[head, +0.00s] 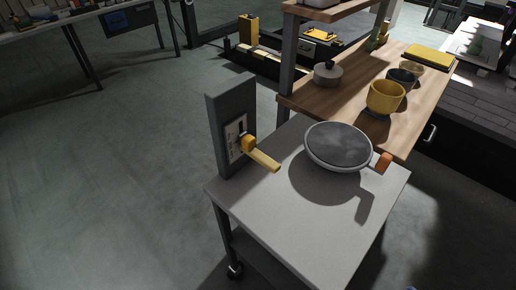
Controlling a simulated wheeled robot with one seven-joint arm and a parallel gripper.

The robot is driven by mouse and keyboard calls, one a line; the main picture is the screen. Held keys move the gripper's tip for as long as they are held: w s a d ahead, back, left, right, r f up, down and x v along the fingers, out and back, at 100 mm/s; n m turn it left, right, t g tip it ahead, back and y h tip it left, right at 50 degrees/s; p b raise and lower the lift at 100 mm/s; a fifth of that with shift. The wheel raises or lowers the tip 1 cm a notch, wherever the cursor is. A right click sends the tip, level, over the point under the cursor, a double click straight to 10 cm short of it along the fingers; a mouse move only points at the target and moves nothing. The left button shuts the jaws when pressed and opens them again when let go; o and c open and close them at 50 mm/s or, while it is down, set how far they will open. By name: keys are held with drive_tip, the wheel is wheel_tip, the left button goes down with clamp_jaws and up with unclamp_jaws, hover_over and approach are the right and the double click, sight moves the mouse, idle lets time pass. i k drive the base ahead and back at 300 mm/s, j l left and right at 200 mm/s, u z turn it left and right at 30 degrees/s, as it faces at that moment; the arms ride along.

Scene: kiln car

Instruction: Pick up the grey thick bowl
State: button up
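On the wooden bench top, a dark grey bowl (400,76) stands upright behind a yellow cup-like bowl (385,97). It is small in view, and the yellow bowl stands close in front of it. A wide, round pan-like vessel (338,146) with a grey inside, a pale rim and an orange handle is over the pale grey cart top. Its shadow falls toward the front; I cannot tell whether it touches the cart top. I cannot tell for sure which of these is the grey thick bowl. My gripper is not in view.
A grey post with a yellow lever (262,156) stands at the cart's left edge. The cart top's front (290,232) and left floor are clear.

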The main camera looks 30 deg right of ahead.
sight(407, 80)
drive_tip(key=z, duration=1.25)
drive_tip(key=i+l+u, duration=0.1)
drive_tip(key=l, duration=0.25)
drive_tip(key=i+l+u, duration=0.1)
drive_tip(key=i+l, duration=0.15)
drive_tip(key=l, duration=0.15)
drive_tip(key=i+l+u, duration=0.1)
drive_tip(key=l, duration=0.3)
drive_tip(key=i+l+u, duration=0.1)
drive_tip(key=l, duration=0.3)
drive_tip(key=i+l+u, duration=0.1)
drive_tip(key=i+l, duration=0.15)
drive_tip(key=l, duration=0.2)
drive_tip(key=i+l+u, duration=0.1)
drive_tip(key=l, duration=0.3)
drive_tip(key=i+l+u, duration=0.1)
drive_tip(key=l, duration=0.35)
drive_tip(key=i, duration=0.55)
